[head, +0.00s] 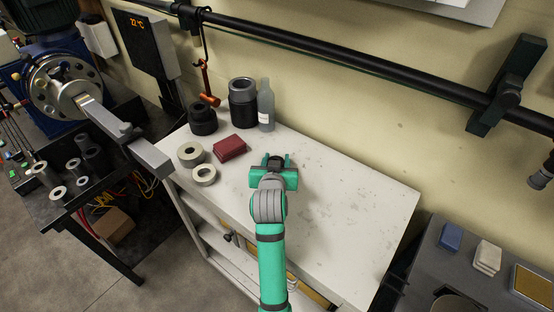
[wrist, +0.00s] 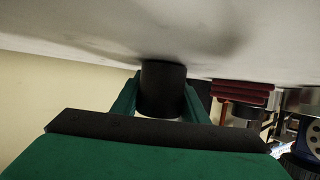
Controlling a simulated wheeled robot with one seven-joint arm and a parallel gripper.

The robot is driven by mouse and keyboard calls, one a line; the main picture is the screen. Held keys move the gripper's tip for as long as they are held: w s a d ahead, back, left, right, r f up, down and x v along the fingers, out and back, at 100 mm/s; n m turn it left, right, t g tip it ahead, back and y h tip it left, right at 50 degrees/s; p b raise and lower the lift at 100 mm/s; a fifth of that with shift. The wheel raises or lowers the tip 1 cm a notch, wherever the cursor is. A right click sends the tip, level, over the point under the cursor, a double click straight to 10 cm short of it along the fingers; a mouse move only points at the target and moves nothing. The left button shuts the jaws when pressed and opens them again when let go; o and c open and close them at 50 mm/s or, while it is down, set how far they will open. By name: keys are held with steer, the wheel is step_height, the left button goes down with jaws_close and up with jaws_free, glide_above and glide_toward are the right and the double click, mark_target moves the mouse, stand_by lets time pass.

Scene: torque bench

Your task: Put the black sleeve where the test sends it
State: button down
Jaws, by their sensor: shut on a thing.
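My gripper (head: 277,159) is over the white bench top, right of the red block, with its teal fingers shut on a black sleeve (head: 274,163). In the wrist view the black sleeve (wrist: 162,88) is a plain dark cylinder between the two fingers. Its far end meets or nearly meets the white surface; I cannot tell whether it touches. In the head view the gripper hides most of it. A display (head: 138,23) on the wall side reads what looks like 22 °C.
Left on the bench (head: 345,205) are a red block (head: 229,147), two pale rings (head: 191,154), a black ring-shaped part (head: 203,119), a black cylinder with a grey top (head: 243,104) and a grey bottle (head: 265,106). An orange tool (head: 207,88) hangs above. The bench's right side is clear.

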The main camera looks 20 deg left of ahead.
steer(key=shift+s+a, duration=0.15)
steer(key=shift+a, duration=0.1)
steer(key=c, duration=1.1)
jaws_free()
steer(key=shift+d+f, duration=0.1)
steer(key=shift+r, duration=0.2)
steer(key=v, duration=1.2)
steer(key=shift+f, duration=0.1)
